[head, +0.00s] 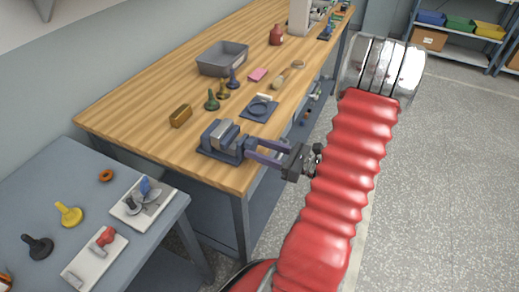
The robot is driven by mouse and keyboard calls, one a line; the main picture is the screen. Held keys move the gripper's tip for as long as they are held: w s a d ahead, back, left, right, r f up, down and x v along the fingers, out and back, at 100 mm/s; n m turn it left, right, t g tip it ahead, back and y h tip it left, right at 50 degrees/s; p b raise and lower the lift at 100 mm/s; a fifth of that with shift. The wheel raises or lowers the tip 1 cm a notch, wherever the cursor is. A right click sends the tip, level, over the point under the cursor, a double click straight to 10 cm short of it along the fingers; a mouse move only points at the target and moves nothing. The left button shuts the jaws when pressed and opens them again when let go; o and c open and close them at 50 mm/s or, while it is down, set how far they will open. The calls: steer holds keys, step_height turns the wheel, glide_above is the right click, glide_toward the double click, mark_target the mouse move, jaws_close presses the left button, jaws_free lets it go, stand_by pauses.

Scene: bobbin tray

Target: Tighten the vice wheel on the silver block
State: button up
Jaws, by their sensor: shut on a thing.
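The vice (206,151) is dark blue and stands near the front edge of the wooden bench. The silver block (224,130) sits between its jaws; I cannot tell from here whether any gap is left. My gripper (249,147) reaches in from the right, its two purple-grey fingers level with the screw end of the vice. The fingers are shut on the vice wheel, which is small and mostly hidden between the fingertips. My red sleeved arm fills the right foreground.
A grey side table (60,180) at lower left holds knobs and white plates.

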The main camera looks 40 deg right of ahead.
steer(key=m, duration=0.5)
stand_by(0.5)
steer(key=o, duration=1.1)
steer(key=shift+c, duration=0.2)
steer(key=shift+s, duration=0.15)
steer(key=v, duration=1.3)
steer(key=shift+s, duration=0.3)
